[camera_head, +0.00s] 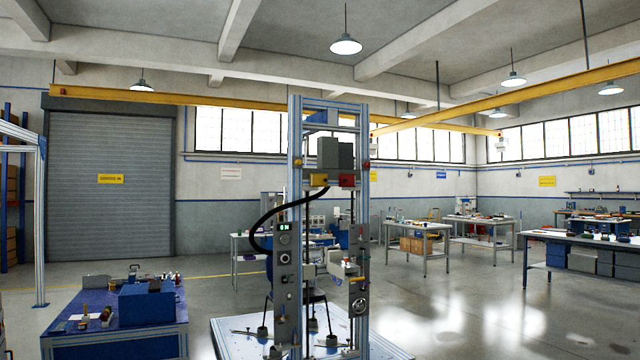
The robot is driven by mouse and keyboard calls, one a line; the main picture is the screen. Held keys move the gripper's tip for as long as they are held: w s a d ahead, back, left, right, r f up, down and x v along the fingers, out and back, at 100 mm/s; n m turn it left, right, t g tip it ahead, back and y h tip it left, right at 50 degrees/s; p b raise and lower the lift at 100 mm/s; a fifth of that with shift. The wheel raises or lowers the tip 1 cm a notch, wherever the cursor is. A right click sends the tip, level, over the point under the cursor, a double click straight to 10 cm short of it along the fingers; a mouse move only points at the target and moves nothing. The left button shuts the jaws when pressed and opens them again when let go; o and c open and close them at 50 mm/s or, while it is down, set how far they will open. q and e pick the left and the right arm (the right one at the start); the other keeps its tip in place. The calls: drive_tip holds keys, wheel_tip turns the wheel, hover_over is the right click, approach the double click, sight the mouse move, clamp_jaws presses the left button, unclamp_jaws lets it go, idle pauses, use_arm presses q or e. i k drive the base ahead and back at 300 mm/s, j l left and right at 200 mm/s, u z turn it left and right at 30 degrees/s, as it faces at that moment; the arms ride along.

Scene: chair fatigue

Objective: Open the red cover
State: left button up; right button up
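A tall metal test rig (296,130) with two uprights stands ahead of me, near the middle of the head view. A small red box-like part (347,180) sits on its upper crosspiece, beside a yellow part. This may be the red cover, but at this distance I cannot tell, nor whether it is open or shut. A smaller red piece shows on the right upright, just above it. A panel with a lit display (285,227) is on the left upright. Neither of my grippers is in view.
The rig stands on a light base plate (235,335). A blue workbench (75,303) with a blue box (146,304) is at the lower left. More workbenches stand at the right and back. Open grey floor (440,310) lies right of the rig. A black hose loops out left.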

sight(346, 180)
drive_tip(key=i, duration=5.35)
drive_tip(key=j+z, duration=0.1)
drive_tip(key=j, duration=0.1)
